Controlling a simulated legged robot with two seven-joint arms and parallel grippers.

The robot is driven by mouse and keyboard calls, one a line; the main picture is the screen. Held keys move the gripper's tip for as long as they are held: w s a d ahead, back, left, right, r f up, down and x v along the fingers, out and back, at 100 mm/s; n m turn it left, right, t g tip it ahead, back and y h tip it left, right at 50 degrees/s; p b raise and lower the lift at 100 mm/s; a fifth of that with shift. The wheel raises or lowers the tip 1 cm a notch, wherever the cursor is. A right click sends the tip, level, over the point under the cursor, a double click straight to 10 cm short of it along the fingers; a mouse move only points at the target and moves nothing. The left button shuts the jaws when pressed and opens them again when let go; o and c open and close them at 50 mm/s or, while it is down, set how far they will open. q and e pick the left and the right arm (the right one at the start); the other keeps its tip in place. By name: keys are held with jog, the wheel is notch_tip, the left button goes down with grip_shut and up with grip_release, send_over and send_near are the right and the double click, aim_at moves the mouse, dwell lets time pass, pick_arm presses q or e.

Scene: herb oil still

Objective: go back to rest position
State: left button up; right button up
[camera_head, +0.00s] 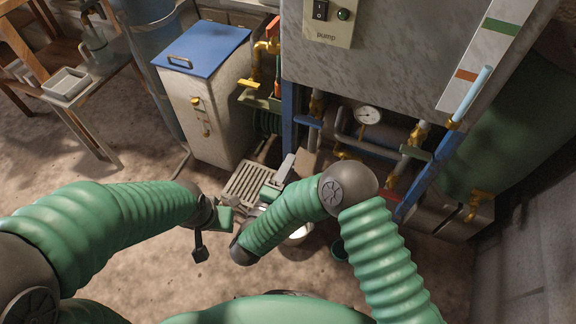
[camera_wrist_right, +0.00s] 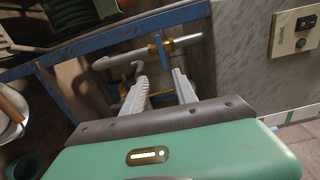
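My right gripper (camera_head: 294,164) reaches past my right forearm toward the front of the machine, near its lower blue frame. In the right wrist view its two grey fingers (camera_wrist_right: 160,88) stand apart with nothing held between them. Behind the fingers are a metal pipe and a blue-handled valve (camera_wrist_right: 158,50); I cannot tell whether a finger touches them. My left gripper (camera_head: 218,216) is at the end of the left arm, over the floor left of my right forearm. Its fingers are too small and dark to read.
The grey machine (camera_head: 390,60) has a pump switch panel (camera_head: 330,20), a gauge (camera_head: 368,115) and brass valves below. A white cabinet with a blue lid (camera_head: 205,52) stands left of it. A floor grate (camera_head: 246,182) lies in front. A table with a tray (camera_head: 68,83) is far left.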

jog(key=w+r+n+g+y, duration=0.2)
jog(key=w+n+y, duration=0.45)
jog(key=n, duration=0.25)
jog(key=s+d+n+g+y, duration=0.2)
jog(key=s+d+n+g, duration=0.15)
jog(key=d+n, duration=0.25)
jog(key=s+d+f+n+g+h+p, duration=0.1)
jog(key=s+d+n+g, duration=0.35)
jog(key=s+d, duration=0.55)
jog(key=s+d+n+g+h, duration=0.25)
jog(key=s+d+g, duration=0.25)
jog(key=s+d, duration=0.5)
notch_tip(320, 180, up, 28)
jog(key=a+p, duration=0.1)
jog(key=p, duration=2.8)
jog(key=shift+s+a+r+y, duration=0.15)
jog(key=shift+s+a+y, duration=0.15)
jog(key=shift+s+a, duration=0.05)
